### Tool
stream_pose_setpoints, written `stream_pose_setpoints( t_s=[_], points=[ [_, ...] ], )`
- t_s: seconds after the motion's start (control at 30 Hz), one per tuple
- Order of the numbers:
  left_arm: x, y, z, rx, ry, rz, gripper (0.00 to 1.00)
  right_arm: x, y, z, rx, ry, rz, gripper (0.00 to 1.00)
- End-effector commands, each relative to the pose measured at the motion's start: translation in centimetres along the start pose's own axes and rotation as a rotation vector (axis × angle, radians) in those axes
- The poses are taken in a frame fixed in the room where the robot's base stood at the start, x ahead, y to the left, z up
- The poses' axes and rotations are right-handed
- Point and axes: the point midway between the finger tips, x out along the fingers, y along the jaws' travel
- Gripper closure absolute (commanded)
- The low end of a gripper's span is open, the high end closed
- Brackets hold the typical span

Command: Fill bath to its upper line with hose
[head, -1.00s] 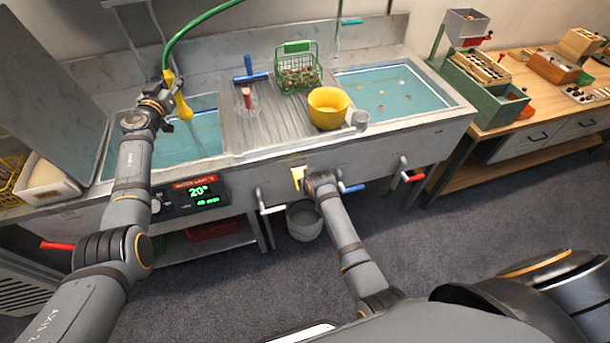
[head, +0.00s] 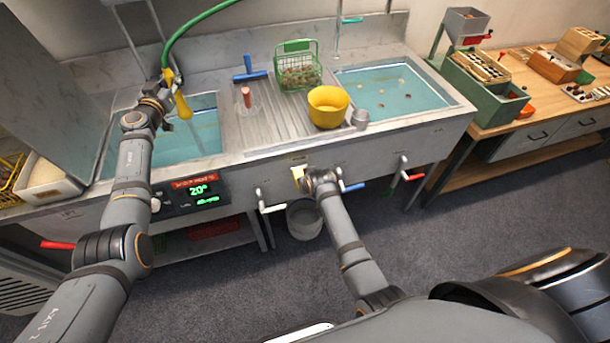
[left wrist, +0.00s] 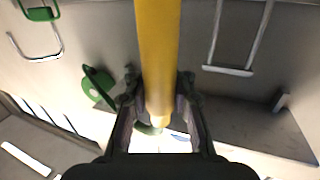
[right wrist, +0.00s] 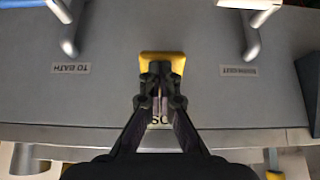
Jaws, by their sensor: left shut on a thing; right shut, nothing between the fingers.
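My left gripper (head: 163,95) is shut on the yellow nozzle (head: 182,106) of the green hose (head: 192,24), which tilts down over the left bath (head: 213,104). The nozzle also fills the middle of the left wrist view (left wrist: 157,50). The left bath holds bluish water; a faint pale streak shows below the nozzle. A brownish line shows on its wall, but I cannot read the level against it. My right gripper (right wrist: 160,88) is shut and empty at a yellow block (right wrist: 162,60) on the sink front, its tips over or against it, partly hiding a label.
A panel (head: 195,192) reads 20°. The right bath (head: 392,88) holds water. Levers (head: 352,187) jut from the front; a bucket (head: 304,219) stands below.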

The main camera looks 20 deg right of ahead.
Motion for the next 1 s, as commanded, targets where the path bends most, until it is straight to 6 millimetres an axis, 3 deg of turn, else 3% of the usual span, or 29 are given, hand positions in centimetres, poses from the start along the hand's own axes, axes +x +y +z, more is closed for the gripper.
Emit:
stream_pose_setpoints(
  t_s=[0.5, 1.0],
  points=[
    [0.0, -0.1, 0.0, 0.0, 0.0, -0.001, 1.0, -7.0, 0.0, -5.3, 0.001, 0.004, -0.001, 1.0],
    [0.0, -0.1, 0.0, 0.0, 0.0, -0.001, 1.0, -7.9, 0.0, -5.9, 0.0, 0.002, 0.0, 1.0]
  ],
)
